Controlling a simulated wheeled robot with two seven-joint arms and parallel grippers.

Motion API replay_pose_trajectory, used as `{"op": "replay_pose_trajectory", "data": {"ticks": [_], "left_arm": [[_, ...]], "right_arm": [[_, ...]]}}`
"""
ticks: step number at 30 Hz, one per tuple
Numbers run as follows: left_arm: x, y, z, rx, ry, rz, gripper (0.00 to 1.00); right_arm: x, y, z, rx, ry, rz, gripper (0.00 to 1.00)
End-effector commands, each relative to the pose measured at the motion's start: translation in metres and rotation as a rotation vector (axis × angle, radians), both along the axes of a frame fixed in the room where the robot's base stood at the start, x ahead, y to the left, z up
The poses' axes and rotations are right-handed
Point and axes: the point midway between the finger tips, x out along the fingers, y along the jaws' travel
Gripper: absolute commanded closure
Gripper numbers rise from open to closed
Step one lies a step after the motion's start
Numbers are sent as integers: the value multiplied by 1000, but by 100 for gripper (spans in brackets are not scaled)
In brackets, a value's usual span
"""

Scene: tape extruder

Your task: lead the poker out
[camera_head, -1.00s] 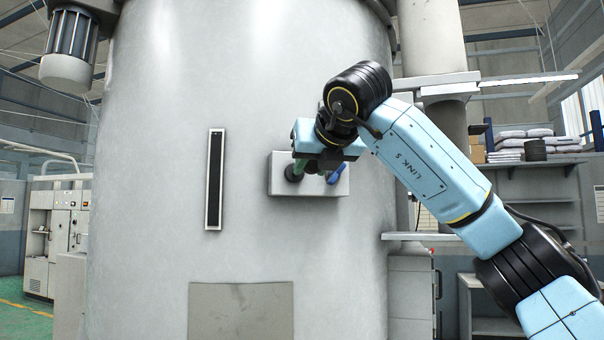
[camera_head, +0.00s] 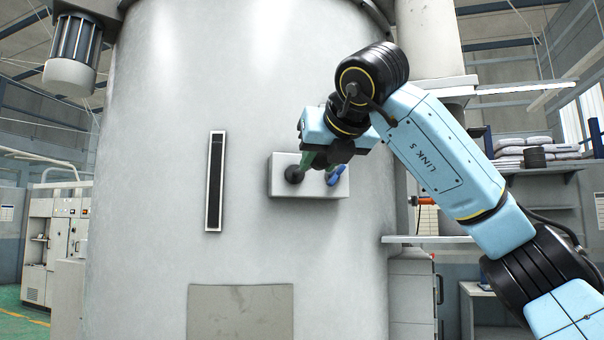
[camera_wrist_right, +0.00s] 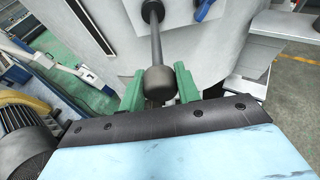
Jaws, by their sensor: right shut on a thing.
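The poker is a dark rod (camera_wrist_right: 157,45) with a thick rounded knob (camera_wrist_right: 160,82) at its near end, in the right wrist view. Its far end runs into a dark round collar (camera_head: 294,174) on a pale box (camera_head: 308,190), which is fixed to the front of the big grey vessel. My right gripper (camera_wrist_right: 158,88) has green fingers on both sides of the knob and is shut on the poker. In the head view my right gripper (camera_head: 312,158) is in front of the box's upper part, hiding most of the rod. My left gripper is not in view.
A blue handle (camera_head: 334,175) sits on the same box, close right of the collar. The grey vessel (camera_head: 150,230) fills the middle. A dark vertical slot (camera_head: 215,180) is left of the box. A shelf (camera_head: 430,239) juts out at right.

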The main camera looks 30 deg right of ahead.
Motion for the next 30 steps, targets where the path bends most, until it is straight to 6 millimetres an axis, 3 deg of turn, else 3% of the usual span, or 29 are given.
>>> {"op": "replay_pose_trajectory", "data": {"ticks": [17,18,23,30], "left_arm": [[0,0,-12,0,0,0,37],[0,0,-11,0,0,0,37],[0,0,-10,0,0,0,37],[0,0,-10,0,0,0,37]], "right_arm": [[-23,6,-1,0,0,1,100],[-22,6,0,1,1,1,62],[-22,6,0,0,1,0,42],[-22,6,0,0,0,0,42]]}}
